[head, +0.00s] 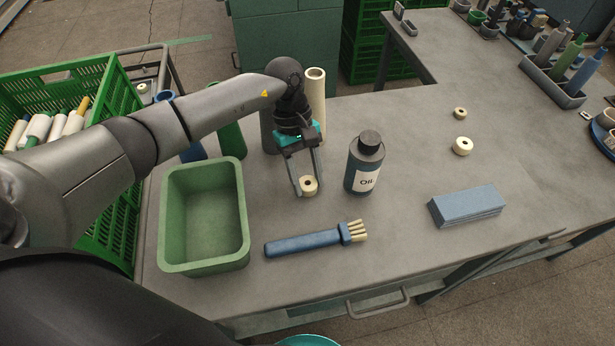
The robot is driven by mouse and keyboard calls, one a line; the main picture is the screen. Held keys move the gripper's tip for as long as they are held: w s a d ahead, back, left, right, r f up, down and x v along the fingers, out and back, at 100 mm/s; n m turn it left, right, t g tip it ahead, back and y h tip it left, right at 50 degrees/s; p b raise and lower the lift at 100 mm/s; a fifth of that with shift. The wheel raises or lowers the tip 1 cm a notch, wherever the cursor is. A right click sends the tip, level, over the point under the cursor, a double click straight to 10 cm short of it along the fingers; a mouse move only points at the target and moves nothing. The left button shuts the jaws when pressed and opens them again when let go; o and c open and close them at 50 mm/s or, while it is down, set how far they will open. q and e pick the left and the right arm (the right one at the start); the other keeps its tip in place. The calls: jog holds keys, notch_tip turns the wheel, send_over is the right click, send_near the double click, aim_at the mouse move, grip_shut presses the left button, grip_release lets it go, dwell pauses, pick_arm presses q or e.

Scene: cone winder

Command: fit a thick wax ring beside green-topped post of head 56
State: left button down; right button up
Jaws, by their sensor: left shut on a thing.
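My left gripper (307,185) points down over the grey bench and is shut on a cream wax ring (309,184) with a dark hole. I cannot tell whether this ring touches the bench. Two more cream rings lie on the bench at the right: a thicker-looking one (462,146) and a smaller one (460,113) behind it. No winding head with the number 56 or green-topped post can be made out. My right gripper is not in view.
A dark oil bottle (366,165) stands just right of my left gripper. A green bin (163,222), a blue brush (305,242) and a blue-grey block (467,207) are on the bench (400,265). Cones and tubes (316,95) stand behind the gripper. A green crate (112,200) is at left.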

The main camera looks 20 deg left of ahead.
pick_arm(q)
jog(key=shift+c, duration=1.7)
grip_release()
